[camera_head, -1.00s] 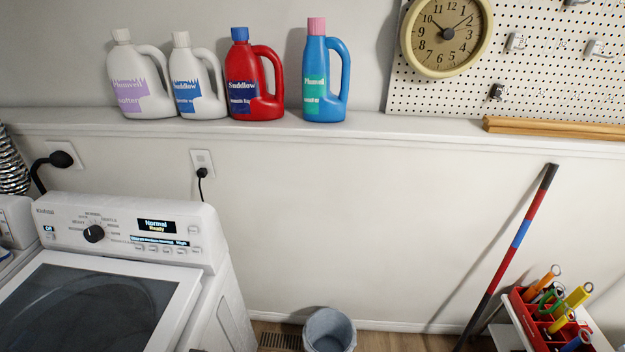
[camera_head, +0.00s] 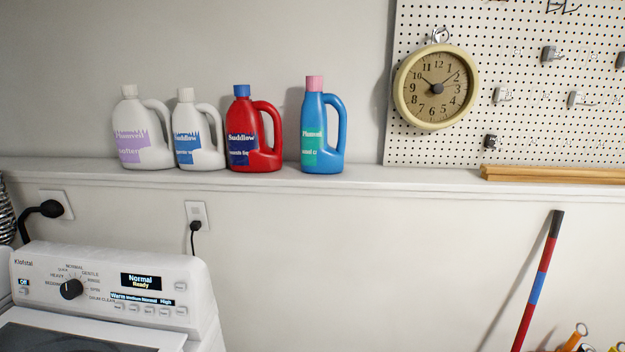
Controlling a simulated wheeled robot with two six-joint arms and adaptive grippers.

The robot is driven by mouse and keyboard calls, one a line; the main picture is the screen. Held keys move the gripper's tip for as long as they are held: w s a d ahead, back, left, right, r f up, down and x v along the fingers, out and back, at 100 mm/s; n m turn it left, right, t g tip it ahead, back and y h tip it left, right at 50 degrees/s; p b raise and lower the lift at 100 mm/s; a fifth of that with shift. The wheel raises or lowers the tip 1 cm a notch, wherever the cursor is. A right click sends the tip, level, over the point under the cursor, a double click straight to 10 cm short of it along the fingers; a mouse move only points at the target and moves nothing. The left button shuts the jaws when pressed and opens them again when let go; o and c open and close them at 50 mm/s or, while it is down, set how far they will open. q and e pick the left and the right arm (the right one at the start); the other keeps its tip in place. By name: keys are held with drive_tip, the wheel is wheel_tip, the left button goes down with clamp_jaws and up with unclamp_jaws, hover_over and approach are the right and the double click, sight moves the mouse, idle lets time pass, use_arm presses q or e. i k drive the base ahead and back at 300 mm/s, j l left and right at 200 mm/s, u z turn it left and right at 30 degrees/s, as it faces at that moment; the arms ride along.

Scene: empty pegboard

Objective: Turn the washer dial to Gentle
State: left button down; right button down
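The washer (camera_head: 205,318) stands at the lower left, its white control panel facing me. A black round dial (camera_head: 71,289) sits on the panel's left part, ringed by printed cycle names. The word Gentle (camera_head: 90,274) is printed at the dial's upper right, with Normal at the top. The dial's own pointer mark is too small to read. The panel display (camera_head: 141,282) reads "Normal Ready". Neither of my grippers shows in the view.
A wall ledge (camera_head: 420,180) holds several detergent bottles, including a red one (camera_head: 252,135) and a blue one (camera_head: 321,130). A pegboard (camera_head: 520,100) with a clock (camera_head: 436,87) hangs at the right. A striped pole (camera_head: 540,280) leans on the wall at the lower right.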

sight(70, 289)
drive_tip(key=u, duration=1.6)
